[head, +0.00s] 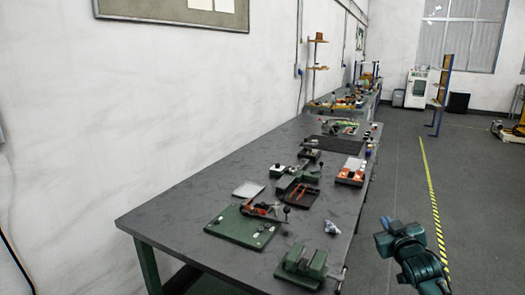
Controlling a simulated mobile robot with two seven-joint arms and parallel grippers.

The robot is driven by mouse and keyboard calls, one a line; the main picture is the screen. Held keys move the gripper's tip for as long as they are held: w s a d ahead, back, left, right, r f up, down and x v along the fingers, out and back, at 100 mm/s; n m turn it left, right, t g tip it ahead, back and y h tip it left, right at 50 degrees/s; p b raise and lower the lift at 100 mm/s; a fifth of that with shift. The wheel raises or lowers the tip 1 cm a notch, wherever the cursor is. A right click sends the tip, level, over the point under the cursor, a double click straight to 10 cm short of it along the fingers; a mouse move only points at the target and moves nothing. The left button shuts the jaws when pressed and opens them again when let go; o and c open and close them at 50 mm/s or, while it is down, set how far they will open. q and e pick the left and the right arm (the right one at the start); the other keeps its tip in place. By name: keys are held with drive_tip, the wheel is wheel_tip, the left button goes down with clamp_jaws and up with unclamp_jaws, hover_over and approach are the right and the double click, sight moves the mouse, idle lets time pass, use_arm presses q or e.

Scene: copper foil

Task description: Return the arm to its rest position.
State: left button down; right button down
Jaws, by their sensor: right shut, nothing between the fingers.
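My right gripper (384,232) is at the lower right, at the end of my teal and dark arm. It is beside the right edge of the long grey workbench (185,212), over the floor and apart from the bench. Its fingers are small in the picture; it is shut and holds nothing. My left arm and gripper do not show.
On the bench are a green vise (301,264) at the near edge, a green board (240,228), a small grey-blue item (331,228) and an orange-and-white tray (351,172). The floor right of the bench is open, with a yellow striped line (431,190).

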drive_tip(key=s+a+f+g+y, duration=0.1)
drive_tip(key=s+a+f+g, duration=0.1)
drive_tip(key=s+a+f, duration=0.5)
drive_tip(key=s+a+f+g+y, duration=0.15)
drive_tip(key=s+a+f, duration=0.25)
drive_tip(key=s+f, duration=0.65)
drive_tip(key=s+a+f+g+y, duration=0.1)
drive_tip(key=s+a+f, duration=0.2)
drive_tip(key=s, duration=0.7)
drive_tip(key=s+a+f+g+y, duration=0.1)
drive_tip(key=s+a+f+g, duration=0.1)
drive_tip(key=s, duration=0.8)
drive_tip(key=shift+s+a+f, duration=0.2)
drive_tip(key=shift+a+f, duration=0.35)
drive_tip(key=shift+a, duration=0.6)
